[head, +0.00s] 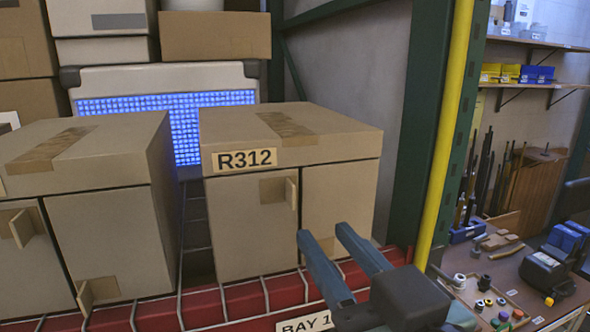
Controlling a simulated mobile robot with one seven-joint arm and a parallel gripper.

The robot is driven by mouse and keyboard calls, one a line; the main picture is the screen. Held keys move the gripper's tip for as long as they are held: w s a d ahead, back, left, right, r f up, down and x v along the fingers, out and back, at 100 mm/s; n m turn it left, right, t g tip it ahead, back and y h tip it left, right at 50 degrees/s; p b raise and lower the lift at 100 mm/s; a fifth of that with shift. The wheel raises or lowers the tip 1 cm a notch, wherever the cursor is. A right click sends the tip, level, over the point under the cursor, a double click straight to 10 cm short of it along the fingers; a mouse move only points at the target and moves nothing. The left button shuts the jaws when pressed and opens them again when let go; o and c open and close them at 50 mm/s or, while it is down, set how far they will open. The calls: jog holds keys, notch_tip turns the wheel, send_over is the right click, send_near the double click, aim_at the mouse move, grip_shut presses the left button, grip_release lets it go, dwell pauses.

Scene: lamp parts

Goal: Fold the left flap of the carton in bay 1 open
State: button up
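The carton marked R312 (300,140) stands on the shelf above the BAY 1 label (308,323). Its front has two flaps below the lid, split by a vertical seam. The left flap (243,230) lies flat and closed, with a small cardboard tab (291,194) sticking out near its right edge. The right flap (338,205) also looks closed. My gripper (323,233) is open and empty, its two blue-grey fingers apart. It appears in front of the carton's lower right, below the tab; whether it touches the carton is unclear.
A second carton (105,230) with similar tabs stands at the left, a narrow gap between them. A wire-fronted red shelf beam (215,303) runs below. A green rack post with a yellow bar (447,130) stands close on the right. A cluttered workbench (510,285) is beyond it.

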aim_at(294, 197)
jog(key=p+x, duration=0.4)
jog(key=x, duration=0.7)
jog(key=shift+f, duration=0.15)
jog(key=shift+c, duration=0.3)
jog(key=shift+s, duration=0.1)
grip_shut()
dwell(0.7)
